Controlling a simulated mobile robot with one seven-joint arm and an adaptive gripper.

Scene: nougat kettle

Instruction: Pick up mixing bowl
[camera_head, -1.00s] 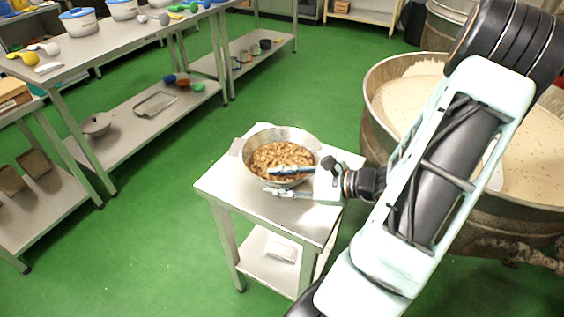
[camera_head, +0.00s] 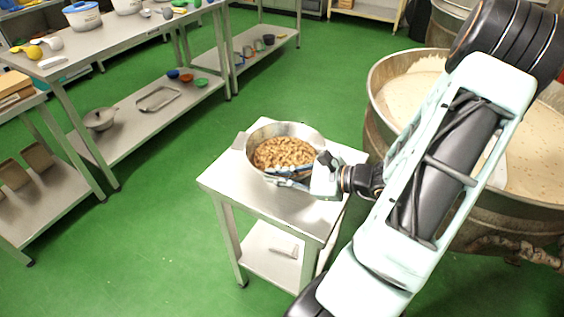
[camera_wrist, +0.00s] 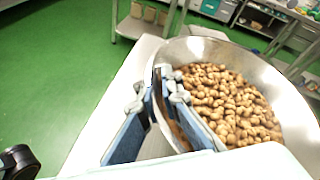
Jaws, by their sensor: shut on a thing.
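The mixing bowl (camera_head: 258,134) is a shiny steel bowl holding many brown nuts, on or just over the small steel table (camera_head: 222,185) in the head view. The bowl (camera_wrist: 262,68) also fills the right of the wrist view. My gripper (camera_head: 286,178) is at the bowl's near right side. In the wrist view my gripper (camera_wrist: 160,105) has its blue-padded fingers on either side of the bowl's wall, shut on it. The bowl looks about upright. I cannot tell whether its base touches the table.
A large kettle (camera_head: 372,85) of pale mass stands right of the small table, close to my arm. A long steel bench (camera_head: 120,40) with tubs and scoops stands at the left. The green floor (camera_head: 150,235) between is clear.

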